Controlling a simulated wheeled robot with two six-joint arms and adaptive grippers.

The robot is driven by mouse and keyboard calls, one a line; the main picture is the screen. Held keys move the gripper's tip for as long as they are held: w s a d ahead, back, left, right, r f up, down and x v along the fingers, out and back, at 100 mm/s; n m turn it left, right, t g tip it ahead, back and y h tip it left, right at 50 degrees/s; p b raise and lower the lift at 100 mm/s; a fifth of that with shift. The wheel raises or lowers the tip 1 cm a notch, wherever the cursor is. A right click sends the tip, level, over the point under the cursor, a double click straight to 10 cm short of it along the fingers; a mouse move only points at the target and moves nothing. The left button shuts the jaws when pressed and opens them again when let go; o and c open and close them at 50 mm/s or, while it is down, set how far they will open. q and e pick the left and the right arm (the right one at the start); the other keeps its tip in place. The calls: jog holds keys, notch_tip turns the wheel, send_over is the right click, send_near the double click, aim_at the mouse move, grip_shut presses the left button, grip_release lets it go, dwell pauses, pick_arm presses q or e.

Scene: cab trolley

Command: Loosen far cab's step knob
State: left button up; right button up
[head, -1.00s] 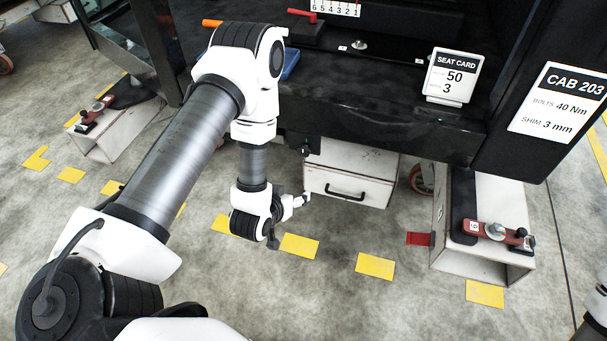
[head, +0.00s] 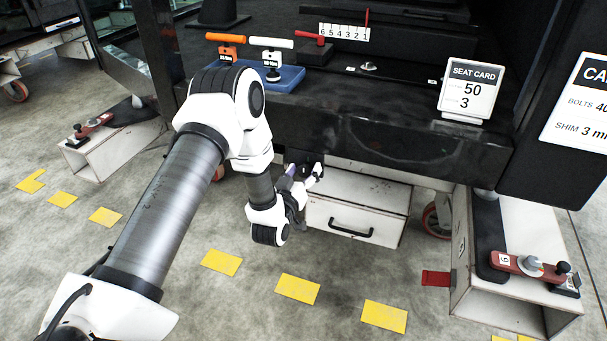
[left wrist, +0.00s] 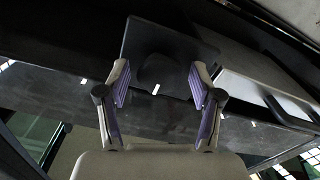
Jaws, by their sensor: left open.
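My left gripper (head: 304,172) is low at the front of the black cab step (head: 370,140), above and left of the white drawer box. In the left wrist view my left gripper (left wrist: 160,95) is open, its purple-padded fingers spread apart with nothing held. Between and beyond the fingertips is a dark rounded shape, seemingly a knob (left wrist: 160,70), against a dark plate (left wrist: 200,45) with a small white mark. It is very dark, so I cannot tell the gap or any contact. In the head view the gripper largely hides that spot. My right gripper is out of view.
The white drawer box (head: 390,197) stands just right of the gripper. A blue tray (head: 285,82) with orange-handled and white-handled tools, a seat card (head: 468,88) and a red lever (head: 313,50) are on the step. White box supports with red clamps (head: 525,265) stand either side.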

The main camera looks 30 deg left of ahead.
pick_arm(q)
jog(key=c, duration=1.2)
jog(key=shift+o, duration=0.2)
